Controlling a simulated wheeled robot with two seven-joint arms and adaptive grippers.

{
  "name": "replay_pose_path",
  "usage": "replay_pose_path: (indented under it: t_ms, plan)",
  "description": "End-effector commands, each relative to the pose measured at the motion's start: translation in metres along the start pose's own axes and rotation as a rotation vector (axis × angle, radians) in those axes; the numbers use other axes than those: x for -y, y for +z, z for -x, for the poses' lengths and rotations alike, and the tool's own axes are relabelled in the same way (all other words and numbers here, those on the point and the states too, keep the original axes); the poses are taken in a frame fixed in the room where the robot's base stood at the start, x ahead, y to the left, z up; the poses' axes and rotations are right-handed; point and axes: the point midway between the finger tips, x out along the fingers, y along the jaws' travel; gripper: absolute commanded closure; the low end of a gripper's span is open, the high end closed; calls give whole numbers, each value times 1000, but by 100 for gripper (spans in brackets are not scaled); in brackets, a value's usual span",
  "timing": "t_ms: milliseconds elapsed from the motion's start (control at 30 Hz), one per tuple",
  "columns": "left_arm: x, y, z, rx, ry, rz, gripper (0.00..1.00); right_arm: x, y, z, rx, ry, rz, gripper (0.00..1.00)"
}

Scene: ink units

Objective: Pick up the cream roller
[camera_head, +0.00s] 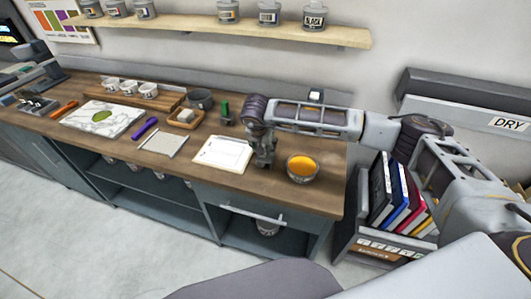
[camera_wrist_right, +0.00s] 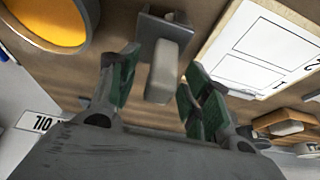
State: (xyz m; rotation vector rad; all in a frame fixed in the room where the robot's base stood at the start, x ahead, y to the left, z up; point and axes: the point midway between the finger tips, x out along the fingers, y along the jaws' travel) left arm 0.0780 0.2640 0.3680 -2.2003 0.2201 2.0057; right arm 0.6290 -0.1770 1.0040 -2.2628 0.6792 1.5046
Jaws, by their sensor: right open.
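The cream roller (camera_wrist_right: 163,72) shows in the right wrist view as a pale rounded bar with a grey metal part (camera_wrist_right: 168,25) at its far end. It lies between the two green-padded fingers of my right gripper (camera_wrist_right: 152,88), which is open, with gaps visible on both sides. In the head view my right gripper (camera_head: 264,158) points down over the worktop, between a white sheet and an orange bowl. The roller cannot be made out there, apparently hidden by the gripper. My left gripper is in neither view.
The bowl of orange ink (camera_head: 302,168) is close on the right; the numbered white sheet (camera_head: 222,153) is close on the left. A green-handled item (camera_head: 224,112) and a small wooden tray (camera_head: 185,123) stand behind. A purple tool (camera_head: 145,129) lies farther left. The wooden worktop (camera_head: 270,190) is clear in front.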

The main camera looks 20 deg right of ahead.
Motion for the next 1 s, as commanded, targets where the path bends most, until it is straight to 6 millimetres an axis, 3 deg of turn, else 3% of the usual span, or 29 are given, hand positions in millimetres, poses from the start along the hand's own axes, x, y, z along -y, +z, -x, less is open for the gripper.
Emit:
replay_pose_path:
  t_ms: [167, 533, 1000]
  plan:
    - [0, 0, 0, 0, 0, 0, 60, 0, 0, 0, 0, 0, 0, 53]
    - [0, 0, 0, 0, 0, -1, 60, 0, 0, 0, -1, 0, 0, 100]
    - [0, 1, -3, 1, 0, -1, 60, 1, -5, 10, -4, -3, -1, 100]
